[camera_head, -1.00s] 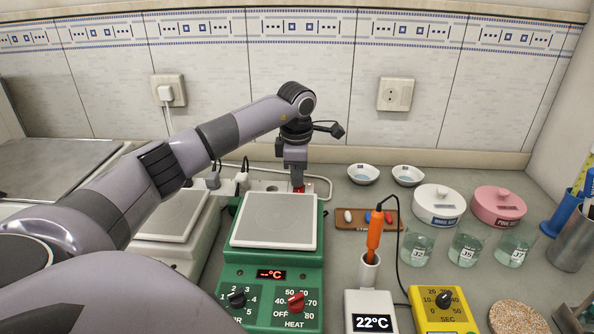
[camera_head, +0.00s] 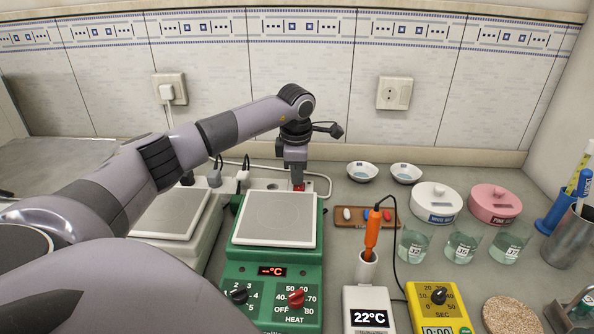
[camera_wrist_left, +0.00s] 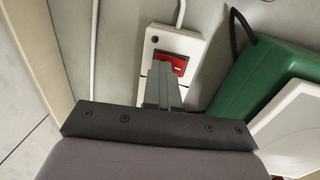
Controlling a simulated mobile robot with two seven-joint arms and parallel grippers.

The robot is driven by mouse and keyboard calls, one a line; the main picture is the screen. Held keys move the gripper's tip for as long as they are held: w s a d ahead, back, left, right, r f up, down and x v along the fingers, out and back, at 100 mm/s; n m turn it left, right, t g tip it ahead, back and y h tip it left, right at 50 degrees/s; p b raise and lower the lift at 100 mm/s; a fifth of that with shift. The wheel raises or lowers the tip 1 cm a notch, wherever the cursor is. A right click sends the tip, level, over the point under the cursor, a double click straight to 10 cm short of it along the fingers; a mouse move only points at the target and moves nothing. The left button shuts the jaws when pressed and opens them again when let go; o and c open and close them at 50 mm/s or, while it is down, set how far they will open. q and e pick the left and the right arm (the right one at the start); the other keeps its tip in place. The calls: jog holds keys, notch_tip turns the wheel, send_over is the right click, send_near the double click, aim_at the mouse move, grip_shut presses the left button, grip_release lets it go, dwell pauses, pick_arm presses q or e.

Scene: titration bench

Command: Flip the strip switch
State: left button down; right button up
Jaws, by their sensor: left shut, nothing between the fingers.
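The strip switch is a red rocker in the end of a white power strip, which lies against the wall behind the green hotplate (camera_head: 275,265). In the left wrist view the red switch (camera_wrist_left: 179,64) shows at the fingertips, and the white strip (camera_wrist_left: 190,44) runs around it. My left gripper (camera_wrist_left: 164,70) is shut and empty, its tips over or against the switch's near-left side; contact cannot be told. In the head view the left gripper (camera_head: 297,180) points down behind the hotplate, with a sliver of the red switch (camera_head: 298,187) below it. My right gripper is out of view.
Plugs (camera_head: 242,179) and cables sit on the strip left of the gripper. The hotplate's pale top (camera_head: 275,219) is close in front. A second balance-like plate (camera_head: 172,214) stands left. A brown tray (camera_head: 350,217), dishes and beakers stand to the right.

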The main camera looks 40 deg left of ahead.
aim_at(297, 187)
pick_arm(q)
jog(key=shift+s+d+f, duration=0.4)
jog(key=shift+f, duration=0.2)
jog(key=shift+d, duration=0.1)
jog(key=shift+r, duration=0.1)
jog(key=shift+r+p, duration=0.25)
jog(key=shift+p, duration=0.15)
notch_tip(297, 187, up, 5)
jog(key=p, duration=0.4)
jog(key=shift+r, duration=0.1)
notch_tip(297, 187, up, 9)
jog(key=b, duration=0.2)
jog(key=shift+s+d, duration=0.25)
jog(key=shift+s, duration=0.2)
jog(key=shift+r, duration=0.1)
